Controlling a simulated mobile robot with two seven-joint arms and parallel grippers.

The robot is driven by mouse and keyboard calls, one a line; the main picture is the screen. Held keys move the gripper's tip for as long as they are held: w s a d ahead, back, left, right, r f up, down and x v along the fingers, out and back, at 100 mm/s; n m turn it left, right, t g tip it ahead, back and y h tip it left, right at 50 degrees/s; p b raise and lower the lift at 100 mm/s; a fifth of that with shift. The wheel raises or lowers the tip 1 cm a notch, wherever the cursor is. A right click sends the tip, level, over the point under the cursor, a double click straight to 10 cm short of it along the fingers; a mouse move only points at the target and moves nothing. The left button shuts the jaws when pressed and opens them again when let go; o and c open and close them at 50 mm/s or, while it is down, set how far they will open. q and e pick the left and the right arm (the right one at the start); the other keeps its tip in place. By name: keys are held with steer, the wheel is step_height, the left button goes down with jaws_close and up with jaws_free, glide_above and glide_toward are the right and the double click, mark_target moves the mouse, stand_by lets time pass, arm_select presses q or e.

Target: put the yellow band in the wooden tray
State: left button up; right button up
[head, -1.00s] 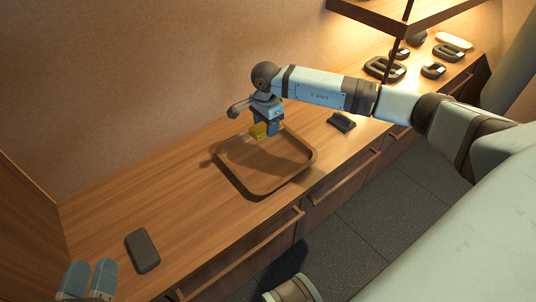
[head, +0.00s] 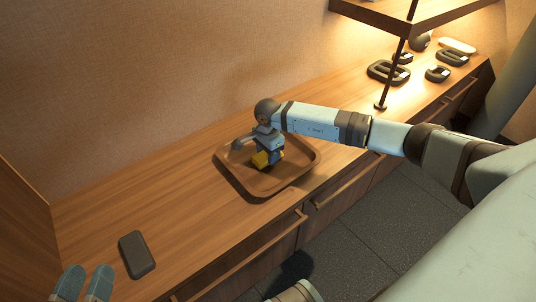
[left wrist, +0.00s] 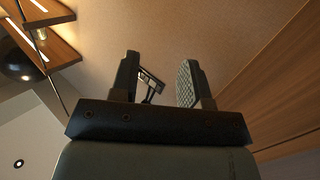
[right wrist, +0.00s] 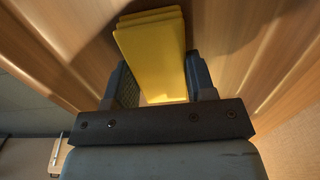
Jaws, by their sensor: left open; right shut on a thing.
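The yellow band (head: 262,159) is between the fingers of my right gripper (head: 268,158), which is shut on it. In the right wrist view the yellow band (right wrist: 152,55) looks like a stack of flat yellow layers between the two fingers. The wooden tray (head: 282,188) is on the counter, and the band is low over its inside. I cannot tell whether the band touches the tray floor. My left gripper (head: 84,284) is open and empty at the lower left of the head view, and its fingers (left wrist: 158,82) are wide apart in the left wrist view.
A dark flat block (head: 137,255) lies on the counter left of the tray. Several dark objects, such as a ring-like one (head: 388,71), stand at the far right under a wooden shelf (head: 420,18). Bare counter (head: 185,215) lies between the block and tray.

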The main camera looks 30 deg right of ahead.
steer(key=shift+f, duration=0.15)
steer(key=o, duration=0.9)
arm_select(q)
steer(key=shift+f, duration=0.1)
arm_select(e)
steer(key=shift+r, duration=0.35)
step_height(320, 180, up, 7)
steer(key=p, duration=0.2)
steer(key=shift+f+p, duration=0.1)
steer(key=shift+p, duration=0.3)
arm_select(q)
steer(key=r, duration=0.1)
steer(key=r+n+p, duration=0.1)
steer(key=r+t, duration=0.1)
steer(key=shift+s+d+r, duration=0.15)
steer(key=shift+s+r, duration=0.25)
arm_select(e)
step_height(320, 180, up, 5)
steer(key=shift+f, duration=0.1)
